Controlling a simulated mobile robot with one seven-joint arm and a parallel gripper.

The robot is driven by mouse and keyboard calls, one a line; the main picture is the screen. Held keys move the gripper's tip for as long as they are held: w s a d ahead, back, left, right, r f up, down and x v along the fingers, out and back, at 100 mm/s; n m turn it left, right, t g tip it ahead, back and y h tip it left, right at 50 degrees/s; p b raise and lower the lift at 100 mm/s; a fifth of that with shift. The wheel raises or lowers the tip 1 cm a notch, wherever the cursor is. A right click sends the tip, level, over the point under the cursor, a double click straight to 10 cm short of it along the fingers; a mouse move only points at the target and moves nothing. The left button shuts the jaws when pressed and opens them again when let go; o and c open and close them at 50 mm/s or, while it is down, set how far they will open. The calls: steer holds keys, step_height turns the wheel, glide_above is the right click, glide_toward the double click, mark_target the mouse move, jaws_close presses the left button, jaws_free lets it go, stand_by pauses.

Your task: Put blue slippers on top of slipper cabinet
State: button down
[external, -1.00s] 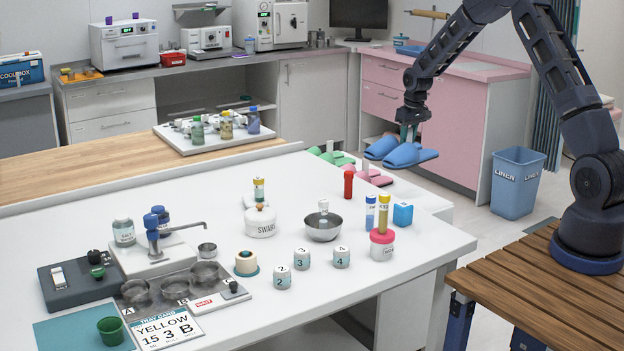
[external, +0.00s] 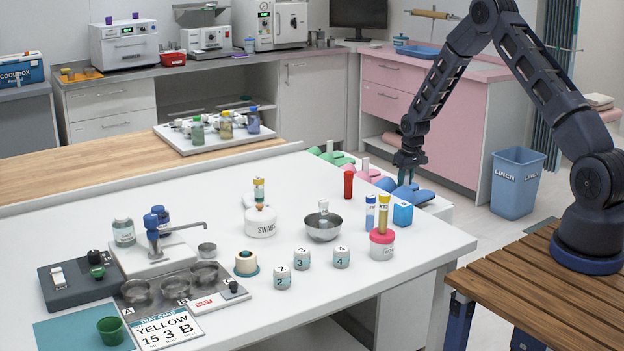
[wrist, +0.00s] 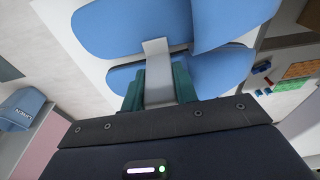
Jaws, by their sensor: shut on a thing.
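The pair of blue slippers (external: 416,195) is at the far right corner of the white table, low over or on the white slipper cabinet (external: 441,206). I cannot tell whether the soles touch its top. My gripper (external: 405,176) is above the pair, pointing down and shut on its upright white tab. In the wrist view the blue slippers (wrist: 110,28) lie beyond the teal fingers (wrist: 158,88), which close on the white tab between them. The table partly hides the cabinet.
Pink slippers (external: 366,171) and green slippers (external: 333,156) stand in line to the left of the blue pair. A blue linen bin (external: 517,182) is at the right.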

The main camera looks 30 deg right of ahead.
steer(key=shift+f, duration=1.4)
steer(key=shift+f, duration=0.15)
steer(key=c, duration=1.1)
jaws_free()
steer(key=s+a+r, duration=0.1)
steer(key=s+r, duration=0.3)
steer(key=r, duration=1)
steer(key=s+a+r, duration=0.1)
steer(key=s+r, duration=0.4)
steer(key=r, duration=0.8)
steer(key=s+a+r+t, duration=0.1)
steer(key=s+a+r, duration=0.1)
steer(key=s+r, duration=1.05)
steer(key=shift+t, duration=0.9)
steer(key=shift+s+a+r, duration=0.35)
steer(key=shift+s+r, duration=1)
steer(key=shift+s, duration=3.7)
steer(key=shift+s+a+r, duration=0.4)
steer(key=shift+s+r, duration=0.9)
steer(key=shift+s, duration=3.8)
steer(key=shift+s+a+r, duration=0.35)
steer(key=shift+s+r, duration=1)
steer(key=shift+s, duration=3.7)
